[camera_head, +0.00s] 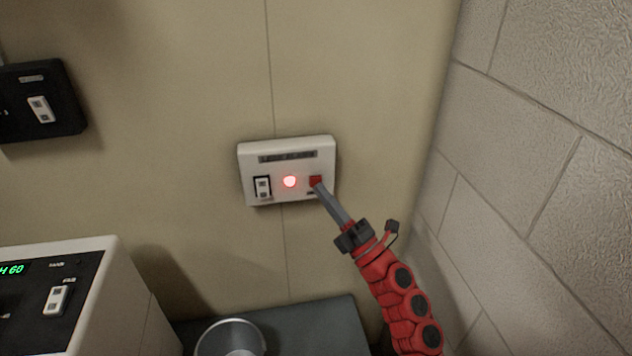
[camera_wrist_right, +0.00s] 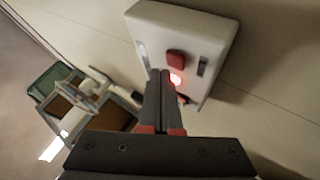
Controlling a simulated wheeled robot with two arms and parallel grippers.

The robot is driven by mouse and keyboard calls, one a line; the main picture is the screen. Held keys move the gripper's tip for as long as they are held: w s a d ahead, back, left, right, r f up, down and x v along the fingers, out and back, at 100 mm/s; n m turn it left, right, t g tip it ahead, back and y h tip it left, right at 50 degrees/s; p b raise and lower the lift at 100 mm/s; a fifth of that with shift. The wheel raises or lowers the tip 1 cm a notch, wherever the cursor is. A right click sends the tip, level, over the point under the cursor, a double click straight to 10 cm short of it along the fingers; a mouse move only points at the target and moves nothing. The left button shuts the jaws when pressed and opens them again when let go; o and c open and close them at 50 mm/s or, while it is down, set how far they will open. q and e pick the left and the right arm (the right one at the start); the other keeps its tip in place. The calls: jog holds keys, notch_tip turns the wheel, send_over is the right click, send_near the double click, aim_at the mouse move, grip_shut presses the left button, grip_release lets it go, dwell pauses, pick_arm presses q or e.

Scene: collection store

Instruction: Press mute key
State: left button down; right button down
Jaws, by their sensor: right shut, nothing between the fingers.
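A white wall panel (camera_head: 289,146) is fixed to the beige wall, with a dark label strip along its top. It carries a rocker switch (camera_head: 263,187) at left, a lit red lamp (camera_head: 289,182) in the middle and a red square key (camera_head: 315,181) at right. My right gripper (camera_head: 319,187) is shut and empty, its tips at the lower edge of the red key. In the right wrist view the red key (camera_wrist_right: 176,59) stands clear above the fingertips (camera_wrist_right: 160,73), and the lamp glows beside them. I cannot tell whether the tips touch the panel. My left gripper is not in view.
A black switch box (camera_head: 40,100) hangs on the wall at upper left. A white device with a green display (camera_head: 80,290) stands at lower left. A metal cylinder (camera_head: 230,338) stands on a dark surface (camera_head: 310,325) below the panel. A block wall (camera_head: 540,170) closes the right side.

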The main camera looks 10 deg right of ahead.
jog(key=shift+w, duration=0.15)
dwell(0.7)
jog(key=shift+w, duration=0.3)
jog(key=shift+w+b, duration=0.45)
dwell(0.7)
jog(key=shift+s, duration=0.9)
jog(key=shift+s+p, duration=0.4)
jog(key=shift+s, duration=2.1)
